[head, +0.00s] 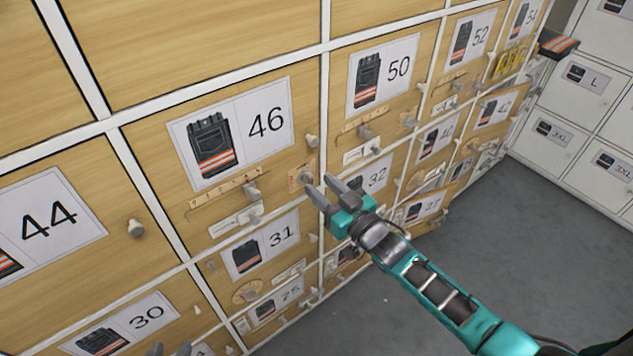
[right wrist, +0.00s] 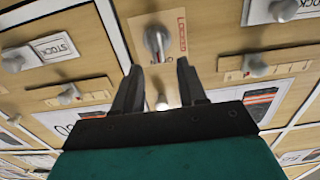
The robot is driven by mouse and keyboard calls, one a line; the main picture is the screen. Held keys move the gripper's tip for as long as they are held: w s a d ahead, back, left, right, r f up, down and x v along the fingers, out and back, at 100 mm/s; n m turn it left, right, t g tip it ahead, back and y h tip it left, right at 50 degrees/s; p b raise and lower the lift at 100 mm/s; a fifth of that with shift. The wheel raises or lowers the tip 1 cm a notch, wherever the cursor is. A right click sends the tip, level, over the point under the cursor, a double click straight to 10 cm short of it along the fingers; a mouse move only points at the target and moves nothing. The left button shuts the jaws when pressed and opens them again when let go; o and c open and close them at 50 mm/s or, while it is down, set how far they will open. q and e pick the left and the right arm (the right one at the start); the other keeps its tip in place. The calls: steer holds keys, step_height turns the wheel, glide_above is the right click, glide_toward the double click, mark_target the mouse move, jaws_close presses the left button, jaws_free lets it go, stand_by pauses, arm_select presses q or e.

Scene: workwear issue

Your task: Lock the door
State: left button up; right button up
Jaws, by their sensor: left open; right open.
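The door marked 46 (head: 150,150) is in the middle of the head view and looks flush with its frame. Its small lock knob (head: 305,178) sits on a tan plate at the door's right edge. In the right wrist view the grey knob (right wrist: 157,42) is just beyond the fingertips, beside the printed word LOCKED (right wrist: 182,32). I cannot tell which mark it points to. My right gripper (head: 324,188) is open and empty, close to the knob; its fingers also show in the right wrist view (right wrist: 157,80). My left gripper (head: 169,350) shows only fingertips at the bottom edge, open.
Neighbouring doors, such as 50 (head: 415,85), carry similar protruding fittings. Grey floor (head: 540,235) is clear at right, before white lockers (head: 590,110).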

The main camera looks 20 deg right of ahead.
mark_target(305, 179)
steer(key=shift+x, duration=1.4)
jaws_close()
